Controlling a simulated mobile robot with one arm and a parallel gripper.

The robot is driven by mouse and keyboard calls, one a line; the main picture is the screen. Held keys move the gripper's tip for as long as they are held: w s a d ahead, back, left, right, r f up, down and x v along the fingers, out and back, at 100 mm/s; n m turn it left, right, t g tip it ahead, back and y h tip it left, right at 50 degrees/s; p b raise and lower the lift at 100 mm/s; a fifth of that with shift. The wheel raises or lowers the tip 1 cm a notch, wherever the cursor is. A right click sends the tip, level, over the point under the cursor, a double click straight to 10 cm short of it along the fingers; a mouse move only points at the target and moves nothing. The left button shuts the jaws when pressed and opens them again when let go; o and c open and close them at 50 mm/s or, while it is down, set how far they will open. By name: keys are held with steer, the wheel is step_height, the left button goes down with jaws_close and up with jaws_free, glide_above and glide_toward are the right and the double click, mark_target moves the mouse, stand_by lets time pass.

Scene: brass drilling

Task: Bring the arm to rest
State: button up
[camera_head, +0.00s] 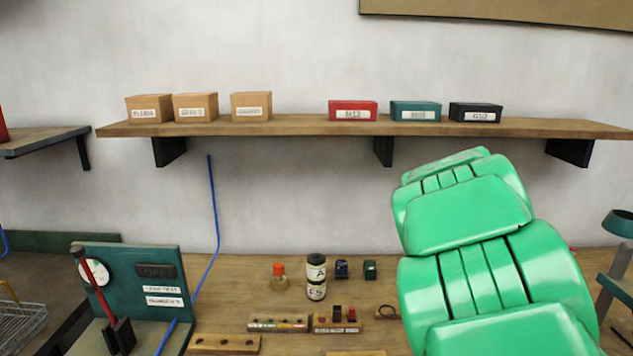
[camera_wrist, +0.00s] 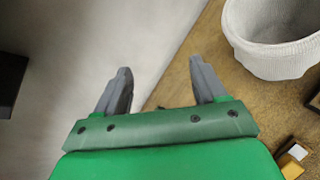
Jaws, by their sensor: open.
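My gripper is not visible there. In the wrist view my gripper (camera_wrist: 160,85) shows two grey fingers set wide apart, with nothing between them. The fingers point towards the wall and the edge of a wooden surface.
A wooden shelf (camera_head: 300,128) carries several small boxes. A white ribbed container (camera_wrist: 270,45) stands right of my gripper.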

steer(key=s+a+f+m+g+h, duration=0.15)
steer(key=s+m+g, duration=0.35)
steer(key=s+m, duration=0.8)
steer(key=s+a+f+m+g+y, duration=0.2)
steer(key=s+a, duration=0.4)
steer(key=s, duration=0.7)
steer(key=s+a+f+m+g+y, duration=0.1)
steer(key=s+a+m+g, duration=0.3)
steer(key=s, duration=1)
steer(key=s+a+f+m+g+y, duration=0.2)
steer(key=s+a+m, duration=0.3)
steer(key=s, duration=0.8)
steer(key=a+f, duration=0.1)
steer(key=a, duration=0.2)
steer(key=shift+s+f+g+y, duration=0.15)
steer(key=shift+g+y, duration=0.2)
steer(key=shift+g, duration=0.05)
steer(key=shift+a, duration=0.1)
